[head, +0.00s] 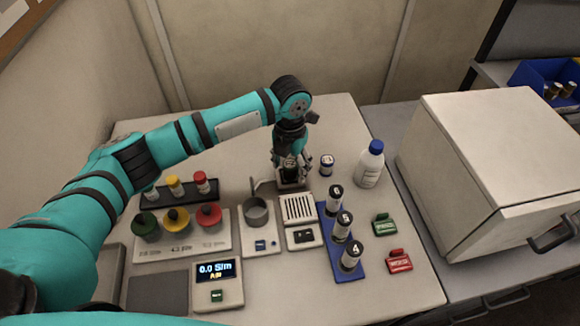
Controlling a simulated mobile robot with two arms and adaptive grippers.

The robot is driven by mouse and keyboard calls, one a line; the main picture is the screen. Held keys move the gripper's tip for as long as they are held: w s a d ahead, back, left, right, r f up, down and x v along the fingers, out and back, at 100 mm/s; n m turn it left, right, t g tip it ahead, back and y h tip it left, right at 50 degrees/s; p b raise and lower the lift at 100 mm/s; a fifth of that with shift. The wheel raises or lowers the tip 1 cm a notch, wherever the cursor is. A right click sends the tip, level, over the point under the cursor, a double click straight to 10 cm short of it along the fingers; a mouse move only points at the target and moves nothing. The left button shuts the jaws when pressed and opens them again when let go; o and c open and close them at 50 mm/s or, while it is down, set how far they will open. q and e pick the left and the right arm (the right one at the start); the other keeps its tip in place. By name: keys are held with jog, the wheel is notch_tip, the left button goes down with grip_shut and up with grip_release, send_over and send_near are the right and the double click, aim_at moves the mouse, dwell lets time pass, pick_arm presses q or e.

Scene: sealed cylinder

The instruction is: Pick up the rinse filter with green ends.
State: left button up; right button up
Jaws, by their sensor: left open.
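A dark rack (172,196) at the back left of the table holds three small filters. The leftmost one, at the end nearest my arm, looks to be the rinse filter with green ends (151,194); my left arm partly covers its top, so its end colour is hard to see. Beside it stand a yellow-ended filter (174,186) and a red-ended filter (200,183). My left gripper (292,168) is open and points down over a small device with a dark socket, well to the right of the rack. Whether its fingers touch anything there cannot be told. My right gripper is out of view.
Green, yellow and red knobs (177,221) stand in front of the rack. A metal cup (256,209) and slotted unit (298,208) sit mid-table. A blue rack (334,232) holds numbered cylinders. A blue-capped bottle (370,167) and large white box (490,160) are right.

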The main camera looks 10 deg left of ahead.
pick_arm(q)
jog(key=c, duration=1.1)
jog(key=shift+r, duration=0.1)
jog(key=shift+c, duration=0.2)
